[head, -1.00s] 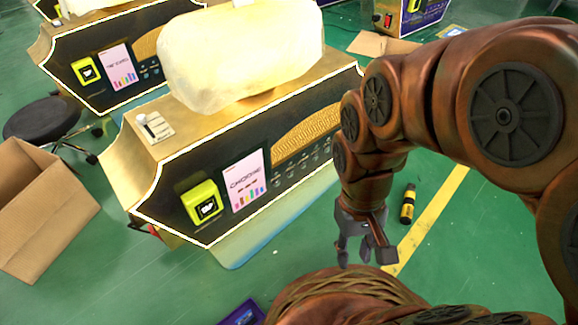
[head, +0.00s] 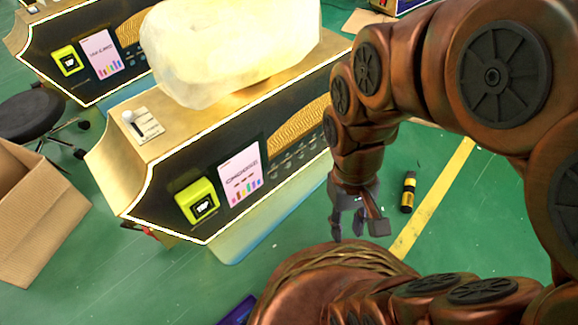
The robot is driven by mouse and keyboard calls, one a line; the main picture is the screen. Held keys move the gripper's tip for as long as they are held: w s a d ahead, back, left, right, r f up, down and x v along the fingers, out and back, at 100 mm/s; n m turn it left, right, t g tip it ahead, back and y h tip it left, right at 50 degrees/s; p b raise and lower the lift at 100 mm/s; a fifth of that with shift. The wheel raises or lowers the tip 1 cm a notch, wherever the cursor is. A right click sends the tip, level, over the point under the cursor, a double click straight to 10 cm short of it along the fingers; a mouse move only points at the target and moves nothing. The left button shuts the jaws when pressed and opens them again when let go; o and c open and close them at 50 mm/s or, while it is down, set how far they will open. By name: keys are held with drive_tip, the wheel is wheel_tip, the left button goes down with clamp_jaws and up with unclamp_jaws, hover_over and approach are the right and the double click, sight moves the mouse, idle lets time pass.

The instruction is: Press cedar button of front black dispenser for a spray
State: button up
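The front black dispenser (head: 165,170) stands left of centre, with a gold top and a white-lit edge. Its front face carries a yellow-green card unit (head: 197,202), a pale panel with coloured bars (head: 240,178) and a row of small buttons (head: 290,157) under a gold patterned area. The button labels are too small to read, so I cannot tell which is cedar. My gripper (head: 356,228) hangs pointing down, right of the dispenser and apart from it. Its fingers are spread with nothing between them.
A second black dispenser (head: 40,48) stands behind at the upper left. A black stool (head: 38,112) and an open cardboard box (head: 35,225) are at the left. A yellow-black bottle (head: 408,192) lies on the green floor at the right. Floor between dispenser and gripper is clear.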

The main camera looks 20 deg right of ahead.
clamp_jaws()
idle(1.2)
